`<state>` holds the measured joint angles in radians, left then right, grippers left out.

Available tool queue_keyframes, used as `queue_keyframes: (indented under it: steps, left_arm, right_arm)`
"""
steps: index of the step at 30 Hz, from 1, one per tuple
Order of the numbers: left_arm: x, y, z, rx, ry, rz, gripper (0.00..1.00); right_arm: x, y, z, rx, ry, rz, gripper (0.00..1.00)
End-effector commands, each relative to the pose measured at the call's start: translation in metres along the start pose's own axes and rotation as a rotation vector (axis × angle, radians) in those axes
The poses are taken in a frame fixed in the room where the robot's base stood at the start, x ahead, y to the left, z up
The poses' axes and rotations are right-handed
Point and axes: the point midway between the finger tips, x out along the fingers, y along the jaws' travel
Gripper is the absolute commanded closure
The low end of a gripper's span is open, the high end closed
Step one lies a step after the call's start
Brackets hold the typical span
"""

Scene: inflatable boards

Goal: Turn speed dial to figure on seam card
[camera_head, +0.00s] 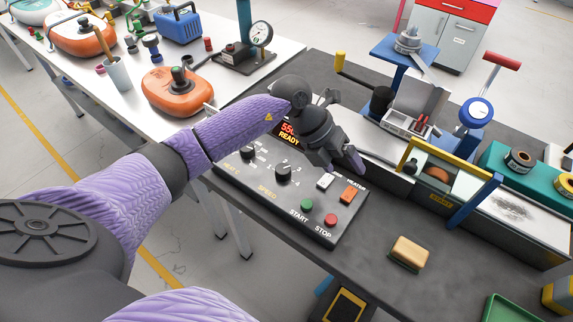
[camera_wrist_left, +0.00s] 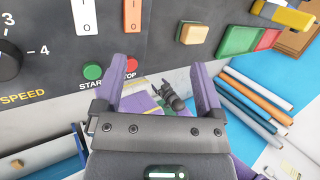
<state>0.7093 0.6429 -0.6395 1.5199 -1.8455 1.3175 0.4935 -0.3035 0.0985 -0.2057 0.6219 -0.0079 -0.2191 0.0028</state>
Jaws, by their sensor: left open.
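The speed dial (camera_head: 283,173) is a black knob above the orange word SPEED on the dark control panel (camera_head: 240,182). It also shows at the left edge of the left wrist view (camera_wrist_left: 8,60), near the figures 3 and 4; where its pointer stands is hard to tell. My left gripper (camera_head: 345,158) is open and empty, above the panel's right part, apart from the dial. In the left wrist view its fingers (camera_wrist_left: 160,78) reach toward the START and STOP buttons. I cannot make out a seam card.
A lit red display (camera_head: 289,134) reading READY is partly hidden by my left wrist. Green START (camera_head: 306,205) and red STOP (camera_head: 330,220) buttons and two rocker switches sit beside the dial. A yellow block (camera_head: 410,253) lies on the bench to the right.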

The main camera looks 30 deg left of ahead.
Motion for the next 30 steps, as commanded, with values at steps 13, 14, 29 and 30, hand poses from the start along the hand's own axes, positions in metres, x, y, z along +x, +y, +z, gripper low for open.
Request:
queue_keyframes:
  steps: [13, 14, 29, 30]
  left_arm:
    - [-0.044, 0.123, 0.0, -0.147, 0.126, 0.606, 0.11]
    - [-0.037, 0.127, -0.002, -0.146, 0.127, 0.605, 0.11]
    - [0.001, 0.152, -0.008, -0.141, 0.121, 0.601, 0.11]
    - [0.001, 0.152, -0.008, -0.141, 0.121, 0.601, 0.11]
  right_arm:
    - [0.013, -0.001, 0.002, 0.001, -0.004, -0.002, 0.11]
    - [0.015, -0.001, 0.003, 0.001, -0.005, -0.002, 0.11]
    - [0.026, -0.001, 0.005, 0.0, -0.008, -0.002, 0.11]
    - [0.026, -0.001, 0.005, -0.001, -0.008, -0.002, 0.11]
